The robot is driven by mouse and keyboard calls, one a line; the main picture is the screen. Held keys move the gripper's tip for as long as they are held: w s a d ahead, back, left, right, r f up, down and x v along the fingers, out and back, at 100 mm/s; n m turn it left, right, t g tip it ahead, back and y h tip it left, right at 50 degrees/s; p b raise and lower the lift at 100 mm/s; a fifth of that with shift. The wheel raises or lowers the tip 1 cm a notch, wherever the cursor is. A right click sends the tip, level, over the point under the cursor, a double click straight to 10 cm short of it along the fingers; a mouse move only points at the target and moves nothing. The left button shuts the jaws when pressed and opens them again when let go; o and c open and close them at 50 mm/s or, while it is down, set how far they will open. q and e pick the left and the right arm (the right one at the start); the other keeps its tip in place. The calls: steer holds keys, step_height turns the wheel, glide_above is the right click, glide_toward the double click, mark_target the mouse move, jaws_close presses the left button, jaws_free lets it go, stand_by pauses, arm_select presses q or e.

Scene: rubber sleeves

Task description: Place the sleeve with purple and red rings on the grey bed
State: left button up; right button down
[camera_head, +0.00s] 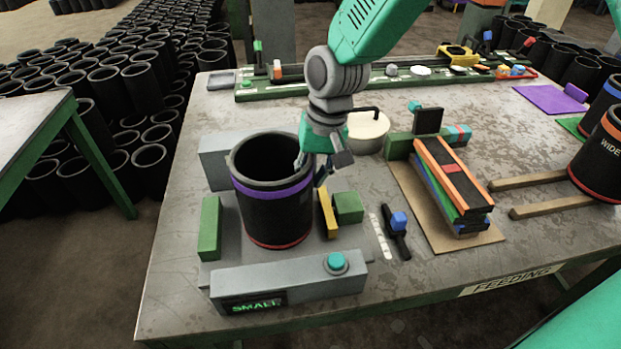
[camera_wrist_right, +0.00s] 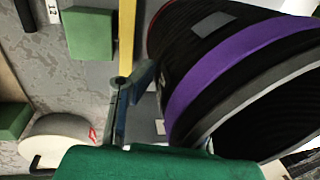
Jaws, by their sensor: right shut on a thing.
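The black sleeve (camera_head: 275,212) with a purple ring near its top and a red ring at its base is upright over the grey bed (camera_head: 228,235). Its base looks to be at the bed surface, but I cannot tell whether it bears fully on it. My right gripper (camera_head: 314,168) is shut on the sleeve's upper rim at its right side. In the right wrist view the sleeve (camera_wrist_right: 240,75) fills the right, with a finger beside its wall. My left gripper is not in view.
Green blocks (camera_head: 209,228) and a yellow strip (camera_head: 328,215) flank the sleeve. A grey front bar (camera_head: 300,281) carries a teal button (camera_head: 336,263) and a lit display. A white round container (camera_head: 368,131) stands behind.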

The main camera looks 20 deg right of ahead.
steer(key=shift+s+a+f, duration=0.15)
steer(key=shift+s+a, duration=0.1)
steer(key=shift+a, duration=0.1)
steer(key=c, duration=1.7)
jaws_free()
steer(key=shift+a, duration=0.4)
steer(key=shift+o, duration=0.6)
steer(key=shift+a, duration=0.5)
steer(key=r, duration=0.1)
steer(key=d+r, duration=0.1)
steer(key=r, duration=0.1)
steer(key=shift+w+d, duration=0.3)
steer(key=shift+d, duration=0.1)
steer(key=r, duration=0.5)
steer(key=r+p, duration=0.1)
steer(key=r, duration=0.2)
steer(key=shift+s+d, duration=0.2)
steer(key=shift+s, duration=0.05)
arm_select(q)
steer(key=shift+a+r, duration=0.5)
arm_select(e)
steer(key=shift+d+r, duration=0.45)
steer(key=shift+d, duration=0.05)
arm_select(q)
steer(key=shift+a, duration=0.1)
arm_select(e)
steer(key=shift+a, duration=0.15)
